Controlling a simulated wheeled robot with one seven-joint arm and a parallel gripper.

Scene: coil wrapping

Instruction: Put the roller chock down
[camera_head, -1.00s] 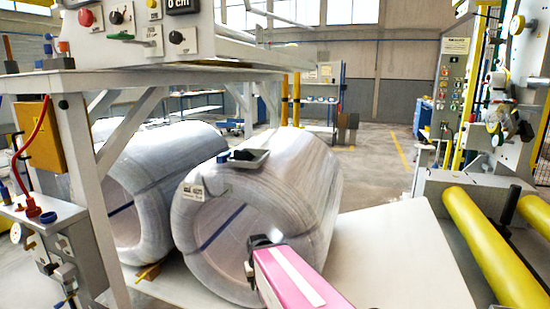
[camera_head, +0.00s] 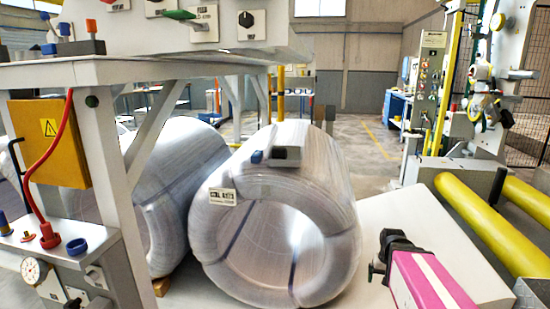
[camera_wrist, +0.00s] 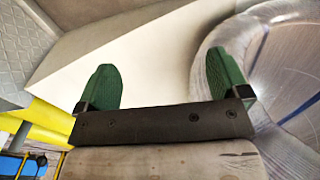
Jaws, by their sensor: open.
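My gripper shows in the wrist view (camera_wrist: 165,78) with its two green fingers spread wide and nothing between them. Behind the fingers are a pale sloping surface and, at the right, a wrapped coil. In the head view the dark end of my pink arm is at the lower right, in front of the pale plate (camera_head: 425,215); the fingers cannot be made out there. I cannot pick out a roller chock with certainty. A small brown wedge (camera_head: 161,285) lies at the coils' foot.
A wrapped coil (camera_head: 330,180) stands left of my arm, with a second coil (camera_head: 180,190) behind it to the left. A control bench (camera_head: 150,70) with a leg and a yellow box (camera_head: 48,140) fills the left. Open floor lies behind.

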